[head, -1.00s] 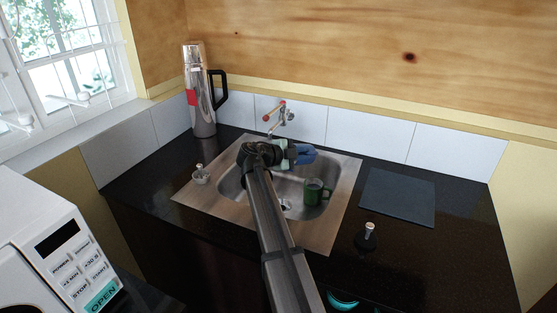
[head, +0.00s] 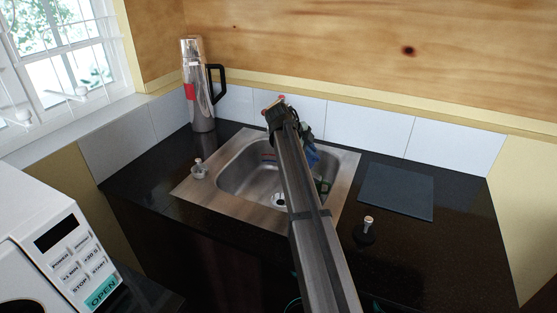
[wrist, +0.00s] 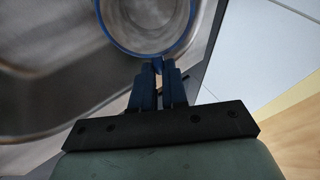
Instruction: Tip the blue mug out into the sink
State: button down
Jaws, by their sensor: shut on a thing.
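The blue mug (wrist: 148,22) fills the top of the wrist view, its round blue rim and greyish inside facing the camera. My gripper (wrist: 159,68) is shut on the near side of its rim. In the head view a blue patch, seemingly the mug (head: 311,156), shows just right of my arm, over the sink's right part. My arm hides most of the gripper there. The steel sink (head: 240,178) lies below. I cannot tell whether anything is in the mug.
The tap (head: 281,98) is behind. A steel flask (head: 200,90) stands back left, a dark mat (head: 397,191) right, a black stopper-like object (head: 366,231) in front of it.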

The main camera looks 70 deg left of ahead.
jog(key=w+g, duration=0.1)
jog(key=w+a+g+p, duration=0.1)
jog(key=w, duration=0.1)
jog(key=w+g+h, duration=0.1)
jog(key=shift+w+a+f+g+p, duration=0.2)
jog(key=shift+a+f+g+p, duration=0.05)
jog(key=shift+g+p, duration=0.15)
jog(key=shift+w+a+f+g+h+p, duration=0.2)
jog(key=shift+w+f+g+p, duration=0.15)
jog(key=shift+w+g, duration=0.3)
jog(key=shift+w+a+f+g+h+p, duration=0.25)
jog(key=shift+w+f+g, duration=0.2)
jog(key=shift+g, duration=0.3)
jog(key=shift+w+a+f+g+h+p, duration=0.15)
jog(key=shift+w+f+g+p, duration=0.2)
jog(key=shift+w+g, duration=0.3)
jog(key=shift+d, duration=0.1)
